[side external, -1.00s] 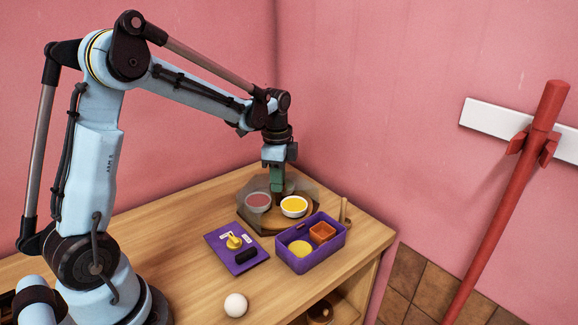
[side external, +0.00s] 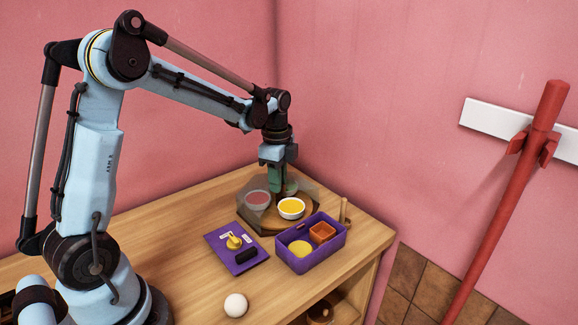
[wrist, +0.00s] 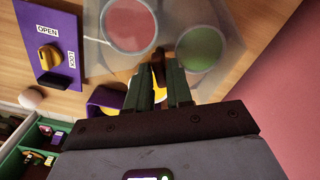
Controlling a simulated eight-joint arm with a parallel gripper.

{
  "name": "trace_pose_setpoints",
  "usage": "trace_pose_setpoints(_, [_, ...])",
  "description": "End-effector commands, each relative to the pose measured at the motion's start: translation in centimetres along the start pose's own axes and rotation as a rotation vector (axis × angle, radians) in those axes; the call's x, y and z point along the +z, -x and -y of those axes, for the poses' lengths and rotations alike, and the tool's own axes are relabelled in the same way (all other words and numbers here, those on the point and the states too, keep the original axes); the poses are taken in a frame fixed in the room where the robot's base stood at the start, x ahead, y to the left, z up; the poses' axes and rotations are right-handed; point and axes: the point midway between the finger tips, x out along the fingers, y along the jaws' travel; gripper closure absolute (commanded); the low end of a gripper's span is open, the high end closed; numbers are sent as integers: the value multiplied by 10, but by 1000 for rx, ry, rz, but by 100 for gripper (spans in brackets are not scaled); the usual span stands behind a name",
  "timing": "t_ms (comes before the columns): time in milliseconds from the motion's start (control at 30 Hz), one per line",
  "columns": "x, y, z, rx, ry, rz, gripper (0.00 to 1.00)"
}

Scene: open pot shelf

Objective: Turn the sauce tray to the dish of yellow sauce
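The round sauce tray (side external: 268,232) stands at the back corner of the counter under a see-through grey cover (side external: 238,208). The dish of yellow sauce (side external: 291,208) faces the front right and looks uncovered. The dish of red sauce (side external: 256,201) is at left under the cover; the dish of green sauce (wrist: 203,47) is on the other side of my gripper, also under the cover. My gripper (side external: 276,186) points down at the tray's middle, its fingers closed about a dark upright knob. In the wrist view, the fingers (wrist: 159,70) hide most of the yellow dish.
A purple panel (side external: 222,240) with a yellow knob and labels OPEN and LOCK lies left of a purple divided box (side external: 298,266). A white ball (side external: 236,305) sits near the front edge. A pink wall stands close behind the tray.

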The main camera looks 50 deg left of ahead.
Motion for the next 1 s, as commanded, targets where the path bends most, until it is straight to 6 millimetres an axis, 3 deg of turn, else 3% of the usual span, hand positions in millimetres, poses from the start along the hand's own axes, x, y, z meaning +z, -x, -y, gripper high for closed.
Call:
trace_pose_setpoints(33, [0,0,0,0,1,0,71])
trace_pose_setpoints(100, [0,0,0,0,2,0,61])
trace_pose_setpoints(533, [0,9,0,0,4,0,61])
trace_pose_setpoints(1000, [0,88,0,0,4,0,61])
